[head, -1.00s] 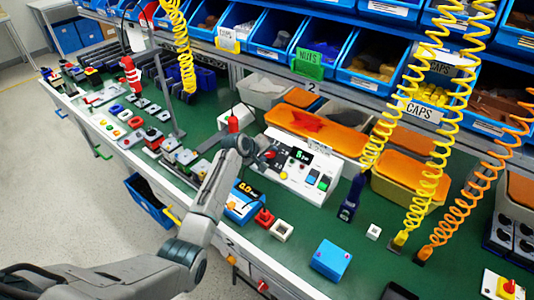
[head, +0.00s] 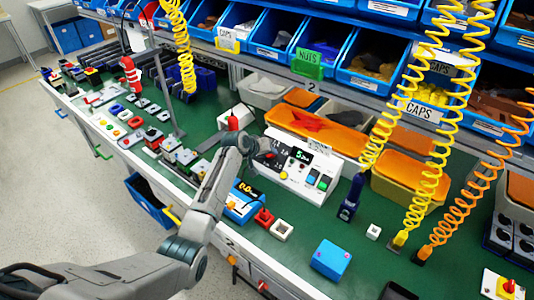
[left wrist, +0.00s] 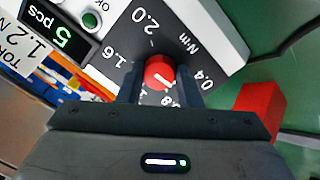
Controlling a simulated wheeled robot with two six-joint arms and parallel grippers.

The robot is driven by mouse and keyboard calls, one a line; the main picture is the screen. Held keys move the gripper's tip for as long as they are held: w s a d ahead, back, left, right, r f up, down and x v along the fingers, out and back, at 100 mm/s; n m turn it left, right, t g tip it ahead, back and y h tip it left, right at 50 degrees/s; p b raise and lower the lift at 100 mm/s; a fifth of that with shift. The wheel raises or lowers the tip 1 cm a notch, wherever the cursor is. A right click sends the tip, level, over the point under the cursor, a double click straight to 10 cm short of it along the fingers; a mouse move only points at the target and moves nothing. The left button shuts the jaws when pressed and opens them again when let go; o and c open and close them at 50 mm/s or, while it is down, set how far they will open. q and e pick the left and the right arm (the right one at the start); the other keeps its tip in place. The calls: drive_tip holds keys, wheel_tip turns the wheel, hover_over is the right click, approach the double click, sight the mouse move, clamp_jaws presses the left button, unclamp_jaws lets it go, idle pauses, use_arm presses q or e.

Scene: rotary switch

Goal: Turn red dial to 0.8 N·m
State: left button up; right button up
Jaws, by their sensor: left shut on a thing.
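The red dial (left wrist: 159,73) sits on a dark scale plate between the two fingers of my left gripper (left wrist: 160,85) in the left wrist view. The fingers are shut on its sides. A short pale mark shows on the dial's face, slanting toward the side of the partly covered 0.8 label; its exact reading is hard to tell. The labels 2.0, 1.6 and 0.4 are readable around it. In the head view my left gripper (head: 262,153) is at the left end of the white control panel (head: 305,180) and largely covers the dial. My right gripper is not in view.
The panel's green display (left wrist: 58,28) reads 5 pcs, with torque print beside it. A red block (left wrist: 261,108) lies close by the gripper. A blue device with an orange readout (head: 243,200) stands in front of the panel. Coiled yellow hoses hang at the right.

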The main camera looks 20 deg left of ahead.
use_arm(q)
drive_tip(key=m, duration=0.3)
drive_tip(key=shift+m, duration=0.3)
drive_tip(key=shift+w+r+m, duration=0.1)
drive_tip(key=shift+m, duration=1.5)
drive_tip(key=o, duration=1)
drive_tip(key=b+v, duration=0.2)
drive_tip(key=v, duration=0.8)
drive_tip(key=shift+s+r, duration=0.2)
drive_tip(key=shift+r, duration=0.15)
